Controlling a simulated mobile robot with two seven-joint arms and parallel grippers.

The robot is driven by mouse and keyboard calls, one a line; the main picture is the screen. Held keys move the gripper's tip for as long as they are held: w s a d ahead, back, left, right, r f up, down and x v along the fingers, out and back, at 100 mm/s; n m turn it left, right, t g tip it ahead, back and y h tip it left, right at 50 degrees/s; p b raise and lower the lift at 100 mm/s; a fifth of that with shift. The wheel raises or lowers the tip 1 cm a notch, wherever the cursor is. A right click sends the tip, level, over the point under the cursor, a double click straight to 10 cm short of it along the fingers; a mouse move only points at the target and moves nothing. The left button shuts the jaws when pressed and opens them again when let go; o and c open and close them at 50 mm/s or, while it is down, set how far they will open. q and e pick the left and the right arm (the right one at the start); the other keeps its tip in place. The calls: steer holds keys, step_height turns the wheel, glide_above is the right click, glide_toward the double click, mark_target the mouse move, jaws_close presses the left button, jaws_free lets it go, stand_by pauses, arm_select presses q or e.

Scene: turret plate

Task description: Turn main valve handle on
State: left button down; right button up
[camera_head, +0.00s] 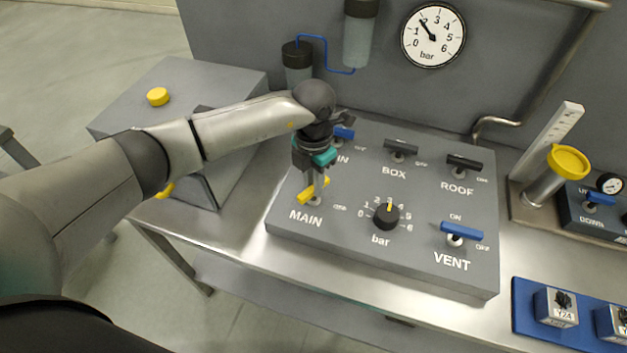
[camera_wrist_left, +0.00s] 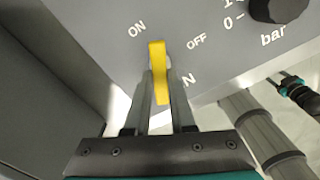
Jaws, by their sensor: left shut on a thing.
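The main valve handle (camera_head: 306,195) is a yellow lever at the front left of the grey panel, above the MAIN label. My left gripper (camera_head: 318,184) reaches down over it from the left and is shut on it. In the left wrist view the yellow handle (camera_wrist_left: 159,70) stands between the two fingers (camera_wrist_left: 160,88). Its far end lies between the ON and OFF marks, and the fingers cover part of the MAIN label. What looks like my right gripper (camera_wrist_left: 287,80) shows small at the right edge of that view; its jaws are too small to judge.
A black bar knob (camera_head: 386,216) and the blue VENT handle (camera_head: 461,232) sit right of MAIN. Behind are a blue handle (camera_head: 343,133), the black BOX handle (camera_head: 401,146) and black ROOF handle (camera_head: 464,162). The wall gauge (camera_head: 433,36) reads about 2.

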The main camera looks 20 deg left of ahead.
arm_select(q)
steer(key=n, duration=0.5)
steer(key=shift+p, duration=0.3)
steer(key=shift+n, duration=0.3)
steer(key=c, duration=0.8)
jaws_free()
steer(key=shift+o, duration=0.2)
steer(key=shift+r, duration=0.1)
step_height(320, 180, up, 15)
steer(key=b, duration=0.1)
